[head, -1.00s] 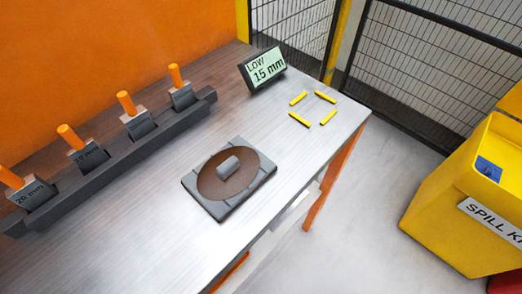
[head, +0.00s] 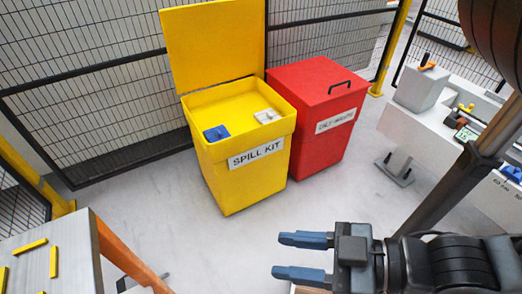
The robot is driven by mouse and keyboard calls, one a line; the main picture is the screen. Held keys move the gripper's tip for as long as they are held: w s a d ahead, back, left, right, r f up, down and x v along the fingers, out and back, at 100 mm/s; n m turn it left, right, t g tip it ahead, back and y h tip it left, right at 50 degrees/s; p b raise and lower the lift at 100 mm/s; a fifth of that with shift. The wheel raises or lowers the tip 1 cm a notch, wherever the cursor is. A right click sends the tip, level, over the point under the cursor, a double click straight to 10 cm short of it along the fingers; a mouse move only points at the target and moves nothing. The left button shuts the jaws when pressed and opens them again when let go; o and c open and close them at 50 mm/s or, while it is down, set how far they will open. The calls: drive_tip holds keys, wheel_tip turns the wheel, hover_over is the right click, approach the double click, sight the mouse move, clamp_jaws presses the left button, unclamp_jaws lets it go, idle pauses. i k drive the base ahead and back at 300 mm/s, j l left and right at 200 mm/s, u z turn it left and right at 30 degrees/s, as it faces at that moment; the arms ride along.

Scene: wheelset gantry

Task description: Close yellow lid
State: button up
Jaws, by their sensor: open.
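The yellow lid (head: 213,40) stands upright, open, at the back edge of the yellow spill kit bin (head: 241,189). The bin's top is open, and a blue item (head: 216,133) and a white item (head: 267,116) show inside it. My gripper (head: 303,256) is at the lower right, pointing left, with its two blue fingers apart and nothing between them. In the picture it is below and to the right of the bin, apart from it.
A red oily-waste bin (head: 318,105) with a black-handled lid stands right beside the yellow bin. Black mesh fencing (head: 85,110) runs behind. A table corner (head: 70,262) with yellow strips is at lower left. Grey floor (head: 160,215) is clear in front.

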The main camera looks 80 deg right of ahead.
sight(207, 44)
drive_tip(key=z, duration=1.5)
